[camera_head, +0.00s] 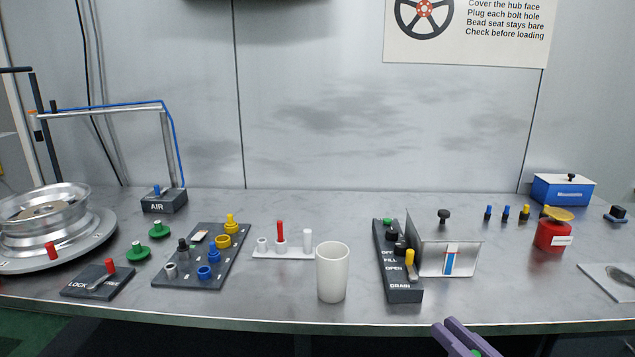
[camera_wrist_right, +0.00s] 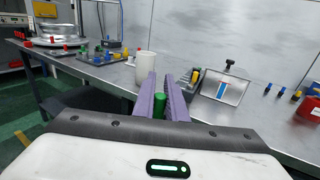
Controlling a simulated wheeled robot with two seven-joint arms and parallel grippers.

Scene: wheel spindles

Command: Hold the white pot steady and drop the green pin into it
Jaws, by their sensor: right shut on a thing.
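The white pot (camera_head: 332,272) stands upright near the front edge of the bench, in the middle of the head view. It also shows in the right wrist view (camera_wrist_right: 146,67), beyond the fingertips. My right gripper (camera_head: 450,325) has purple fingers and is at the bottom of the head view, in front of the bench edge and to the right of the pot. In the right wrist view its fingers (camera_wrist_right: 161,78) are shut on the green pin (camera_wrist_right: 159,105), which sits between them, apart from the pot. The pin's lower part is hidden. My left gripper is not in view.
A dark valve block (camera_head: 404,292) and a metal box (camera_head: 430,262) stand right of the pot. A white rack (camera_head: 268,254) with a red pin is behind it. A dark tray (camera_head: 190,283) of fittings lies left. The bench front between pot and valve block is clear.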

